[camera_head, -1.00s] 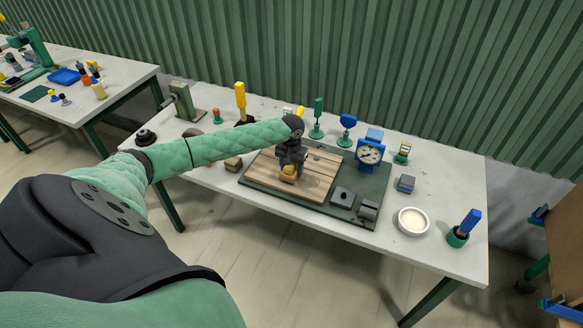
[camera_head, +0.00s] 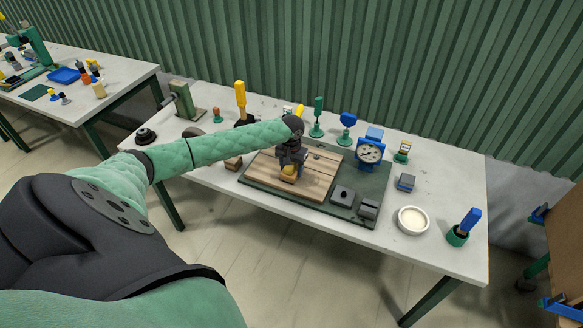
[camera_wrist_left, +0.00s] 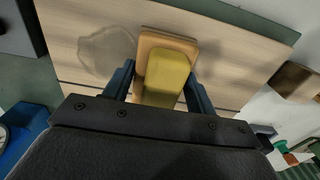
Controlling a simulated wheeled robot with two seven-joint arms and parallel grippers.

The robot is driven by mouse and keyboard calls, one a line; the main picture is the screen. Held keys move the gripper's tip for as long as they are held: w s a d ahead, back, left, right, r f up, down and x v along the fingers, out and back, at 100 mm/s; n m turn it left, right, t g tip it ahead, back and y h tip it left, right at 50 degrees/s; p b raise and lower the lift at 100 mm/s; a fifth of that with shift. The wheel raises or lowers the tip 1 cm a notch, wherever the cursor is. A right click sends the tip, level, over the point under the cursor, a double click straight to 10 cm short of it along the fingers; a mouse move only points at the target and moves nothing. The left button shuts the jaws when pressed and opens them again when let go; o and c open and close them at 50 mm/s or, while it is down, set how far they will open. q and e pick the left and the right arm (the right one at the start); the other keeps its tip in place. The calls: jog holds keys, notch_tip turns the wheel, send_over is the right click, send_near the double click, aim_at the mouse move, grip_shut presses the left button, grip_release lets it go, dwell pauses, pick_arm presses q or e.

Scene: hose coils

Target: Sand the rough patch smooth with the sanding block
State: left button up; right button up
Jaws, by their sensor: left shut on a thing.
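The sanding block is yellow on top with a tan base; it shows in the head view (camera_head: 289,171) and in the left wrist view (camera_wrist_left: 166,75). My left gripper (camera_wrist_left: 166,88) is shut on it, one finger at each side; in the head view the gripper (camera_head: 290,167) points down over the wooden board (camera_head: 318,173). The block is at the board's surface; I cannot tell if it touches. The rough patch (camera_wrist_left: 106,50) is a greyish blotch on the board, just left of the block in the wrist view. In the head view my gripper and arm hide most of it. My right gripper is not in view.
The board lies on a green mat (camera_head: 373,193) on a white table (camera_head: 436,180). Grey blocks (camera_head: 343,196) sit at the mat's right front. A blue gauge (camera_head: 370,149) stands behind, a white bowl (camera_head: 412,220) at right. Several upright tools line the back.

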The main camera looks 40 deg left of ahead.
aim_at(313, 183)
pick_arm(q)
jog(key=shift+f, duration=0.5)
dwell(0.8)
jog(key=shift+w+d+r+p, duration=0.15)
jog(key=shift+d+p, duration=0.1)
jog(key=shift+d, duration=0.3)
jog(key=shift+w+d+f+p, duration=0.1)
jog(key=shift+d+p, duration=0.15)
jog(key=shift+d, duration=0.25)
jog(key=shift+w+d+p, duration=0.25)
jog(key=shift+d+p, duration=0.2)
jog(key=shift+d, duration=0.6)
jog(key=shift+w+d+p, duration=0.2)
jog(key=shift+d+p, duration=0.35)
jog(key=shift+d, duration=0.5)
jog(key=shift+w+d, duration=0.1)
jog(key=shift+d, duration=0.2)
jog(key=shift+w+d, duration=0.15)
jog(key=shift+d, duration=0.6)
jog(key=shift+d, duration=0.15)
